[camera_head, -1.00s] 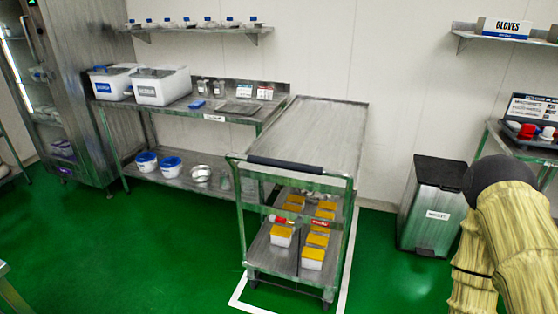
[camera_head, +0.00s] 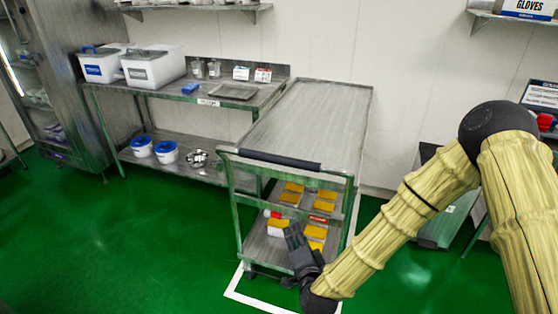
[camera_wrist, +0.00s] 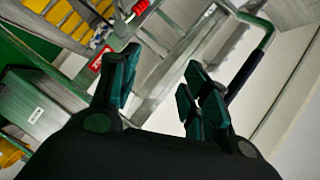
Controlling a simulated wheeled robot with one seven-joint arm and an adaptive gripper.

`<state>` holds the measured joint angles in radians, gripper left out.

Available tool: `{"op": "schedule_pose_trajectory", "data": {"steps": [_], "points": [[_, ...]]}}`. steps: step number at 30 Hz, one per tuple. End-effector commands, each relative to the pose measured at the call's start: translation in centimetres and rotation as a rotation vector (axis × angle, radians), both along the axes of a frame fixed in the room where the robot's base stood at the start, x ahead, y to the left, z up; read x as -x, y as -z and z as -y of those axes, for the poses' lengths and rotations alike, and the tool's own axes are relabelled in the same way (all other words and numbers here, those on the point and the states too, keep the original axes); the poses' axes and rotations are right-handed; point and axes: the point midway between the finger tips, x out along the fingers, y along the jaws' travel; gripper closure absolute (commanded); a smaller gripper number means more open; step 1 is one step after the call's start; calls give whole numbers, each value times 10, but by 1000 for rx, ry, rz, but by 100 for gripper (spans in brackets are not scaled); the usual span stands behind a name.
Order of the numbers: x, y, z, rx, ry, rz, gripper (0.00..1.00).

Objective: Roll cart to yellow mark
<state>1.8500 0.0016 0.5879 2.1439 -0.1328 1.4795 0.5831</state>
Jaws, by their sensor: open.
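The metal cart (camera_head: 311,112) stands in the middle of the head view with a bare top and a black-gripped handle (camera_head: 268,158) on its near end. My gripper (camera_head: 295,238) is open and empty, in front of the cart's near end, below the handle. In the wrist view the open fingers (camera_wrist: 160,85) point at the cart frame, and the handle (camera_wrist: 248,75) shows at upper right, apart from them.
A steel table (camera_head: 215,108) with white bins (camera_head: 152,66) stands at the left, by a steel cabinet (camera_head: 75,85). The green floor at the front left is clear.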

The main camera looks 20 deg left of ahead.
Motion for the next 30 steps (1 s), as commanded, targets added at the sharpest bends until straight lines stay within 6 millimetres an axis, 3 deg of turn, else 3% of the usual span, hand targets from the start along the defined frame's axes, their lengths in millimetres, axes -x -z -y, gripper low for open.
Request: {"op": "schedule_pose_trajectory", "data": {"steps": [1, 3, 6, 9, 17, 30], "points": [[-13, -32, -17, -90, 25, 52, 53], [-26, -71, -35, -207, 57, 114, 53], [-37, -112, -51, -335, 87, 176, 53], [-41, -137, -59, -411, 105, 211, 53], [-60, -152, -68, -443, 113, 227, 53], [-122, -164, -91, -440, 111, 226, 53]]}}
